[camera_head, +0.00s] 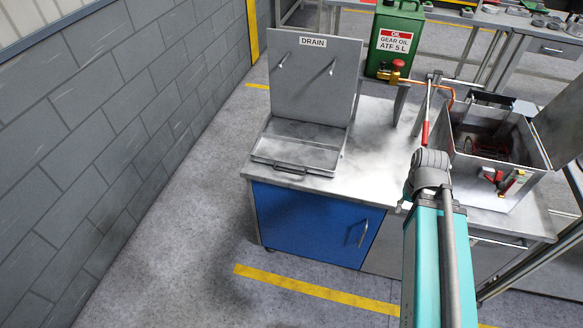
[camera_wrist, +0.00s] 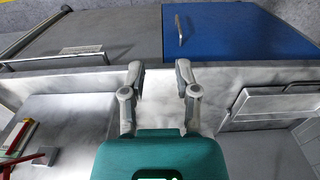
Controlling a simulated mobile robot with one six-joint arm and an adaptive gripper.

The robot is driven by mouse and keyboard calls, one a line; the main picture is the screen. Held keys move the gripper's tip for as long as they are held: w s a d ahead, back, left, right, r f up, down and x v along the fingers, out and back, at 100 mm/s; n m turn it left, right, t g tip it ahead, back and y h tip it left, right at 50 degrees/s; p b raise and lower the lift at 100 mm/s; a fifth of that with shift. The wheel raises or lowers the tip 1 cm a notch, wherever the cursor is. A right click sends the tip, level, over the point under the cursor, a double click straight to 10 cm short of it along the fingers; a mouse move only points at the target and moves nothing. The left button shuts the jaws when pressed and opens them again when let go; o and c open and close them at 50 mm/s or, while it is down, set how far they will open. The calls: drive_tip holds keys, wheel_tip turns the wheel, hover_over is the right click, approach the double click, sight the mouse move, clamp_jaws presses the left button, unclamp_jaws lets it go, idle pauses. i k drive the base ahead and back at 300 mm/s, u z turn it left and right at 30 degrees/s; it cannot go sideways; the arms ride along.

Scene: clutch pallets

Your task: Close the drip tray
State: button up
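The drip tray (camera_head: 300,150) is a shallow grey metal tray on the bench top, with a bar handle (camera_head: 290,173) at its front edge. A grey panel (camera_head: 315,85) marked DRAIN stands upright at the tray's back, so the tray is uncovered from above. The tray also shows in the wrist view (camera_wrist: 268,122) at the right, partly cut off. My gripper (camera_wrist: 160,76) is open and empty in the wrist view, its two fingers well apart over the bench's front edge, left of the tray there. In the head view my arm is right of the tray, and its fingertips are not clear.
A blue cabinet door (camera_head: 310,225) is under the tray. A green oil can (camera_head: 395,42) stands behind the bench. A red-handled lever (camera_head: 425,133) and an open metal box (camera_head: 497,150) with parts inside are at the right. Bare bench top lies between tray and lever.

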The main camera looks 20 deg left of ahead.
sight(305, 155)
drive_tip(key=k, duration=0.5)
drive_tip(key=u, duration=0.8)
drive_tip(key=i, duration=0.6)
drive_tip(key=z, duration=0.15)
